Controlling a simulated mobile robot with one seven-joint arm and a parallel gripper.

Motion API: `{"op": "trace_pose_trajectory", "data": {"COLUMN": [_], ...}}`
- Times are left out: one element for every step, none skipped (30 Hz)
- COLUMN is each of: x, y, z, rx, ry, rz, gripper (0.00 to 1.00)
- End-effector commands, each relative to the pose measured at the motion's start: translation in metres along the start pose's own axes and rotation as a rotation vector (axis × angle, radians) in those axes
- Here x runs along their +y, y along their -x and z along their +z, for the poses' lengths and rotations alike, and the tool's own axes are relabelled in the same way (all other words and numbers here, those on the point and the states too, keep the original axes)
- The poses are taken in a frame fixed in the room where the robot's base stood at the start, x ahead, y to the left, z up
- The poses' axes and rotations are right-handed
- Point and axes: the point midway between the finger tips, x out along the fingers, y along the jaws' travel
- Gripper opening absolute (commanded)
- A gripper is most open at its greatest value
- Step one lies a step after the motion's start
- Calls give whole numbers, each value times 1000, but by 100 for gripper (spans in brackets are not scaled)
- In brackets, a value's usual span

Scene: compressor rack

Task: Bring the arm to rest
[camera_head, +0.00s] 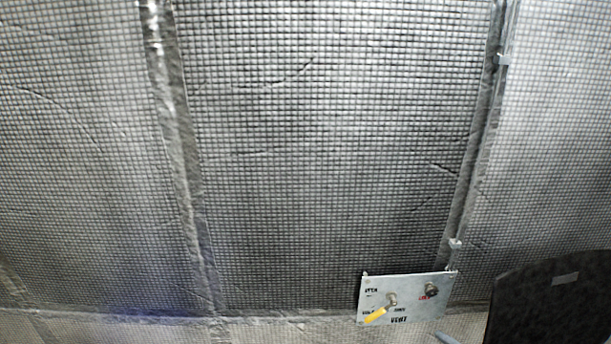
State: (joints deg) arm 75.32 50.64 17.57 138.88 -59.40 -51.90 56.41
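My gripper is not in view, and I see no part that I can name for sure as my arm. A small pale metal panel (407,299) shows at the bottom, right of the middle.
A grey gridded, quilted wall (330,130) fills most of the view, with seams running down it. A dark rounded shape (540,305) with a small grey patch stands at the bottom right; I cannot tell what it is. A paler strip (100,328) runs along the bottom.

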Motion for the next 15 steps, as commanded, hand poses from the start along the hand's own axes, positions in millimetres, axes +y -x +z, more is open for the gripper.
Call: {"op": "trace_pose_trajectory", "data": {"x": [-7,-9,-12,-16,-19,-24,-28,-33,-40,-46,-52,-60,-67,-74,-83], "y": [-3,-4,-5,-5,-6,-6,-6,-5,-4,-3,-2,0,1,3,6], "z": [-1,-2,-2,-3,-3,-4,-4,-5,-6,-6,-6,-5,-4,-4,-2], "rx": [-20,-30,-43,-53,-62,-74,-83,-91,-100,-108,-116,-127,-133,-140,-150], "ry": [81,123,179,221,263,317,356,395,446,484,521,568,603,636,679], "rz": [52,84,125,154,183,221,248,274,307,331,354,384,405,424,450], "gripper": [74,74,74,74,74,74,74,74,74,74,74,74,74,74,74]}}
